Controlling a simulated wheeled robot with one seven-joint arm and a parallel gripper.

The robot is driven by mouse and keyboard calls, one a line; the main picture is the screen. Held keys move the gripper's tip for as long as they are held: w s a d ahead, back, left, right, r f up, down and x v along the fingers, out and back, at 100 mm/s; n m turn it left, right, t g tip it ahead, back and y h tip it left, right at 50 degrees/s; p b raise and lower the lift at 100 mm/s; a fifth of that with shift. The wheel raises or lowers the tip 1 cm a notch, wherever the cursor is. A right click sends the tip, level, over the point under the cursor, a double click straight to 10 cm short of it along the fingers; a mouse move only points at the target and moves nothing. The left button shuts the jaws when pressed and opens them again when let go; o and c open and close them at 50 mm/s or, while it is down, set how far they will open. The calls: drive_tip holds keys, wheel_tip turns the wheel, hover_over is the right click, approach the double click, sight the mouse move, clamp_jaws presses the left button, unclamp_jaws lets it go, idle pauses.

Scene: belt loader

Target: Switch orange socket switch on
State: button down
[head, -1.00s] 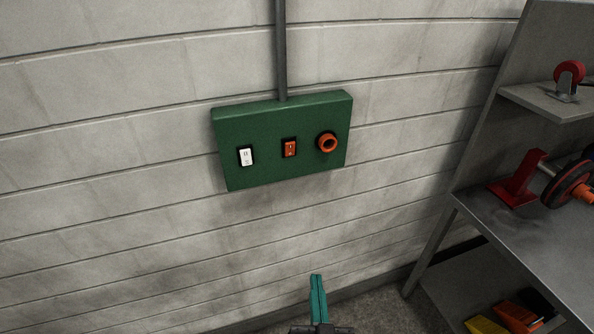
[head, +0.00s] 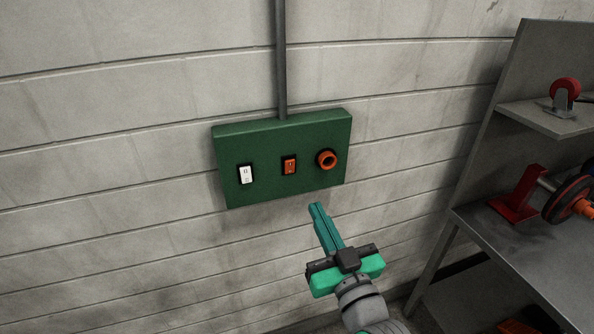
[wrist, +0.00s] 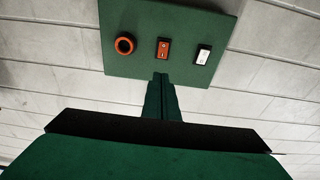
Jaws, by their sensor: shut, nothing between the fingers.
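The orange rocker switch (head: 289,166) sits in a black frame in the middle of a green wall box (head: 262,190). Left of it is a white rocker switch (head: 246,174), and right of it a round orange socket (head: 326,159). My gripper (head: 315,207) is shut and empty, its teal fingers pointing up, just below the box in the head view. In the wrist view the shut fingertips (wrist: 160,76) line up just below the orange switch (wrist: 163,50), with the socket (wrist: 124,45) left and the white switch (wrist: 202,54) right. I cannot tell the gap to the box.
A grey conduit (head: 281,60) runs up the wall from the box. A grey metal shelf (head: 535,250) stands at the right, holding a red caster (head: 565,90) and a red bracket (head: 518,194). The wall around the box is clear.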

drive_tip(key=x, duration=1.4)
drive_tip(key=shift+w+a+r, duration=0.1)
drive_tip(key=shift+w+a, duration=0.05)
drive_tip(key=shift+a, duration=0.1)
drive_tip(key=shift+d, duration=0.3)
drive_tip(key=shift+s+d, duration=0.1)
drive_tip(key=shift+s, duration=0.2)
approach(293, 161)
drive_tip(key=s+d+r, duration=0.2)
drive_tip(key=s+r, duration=0.1)
drive_tip(key=s, duration=0.4)
drive_tip(key=shift+d, duration=0.25)
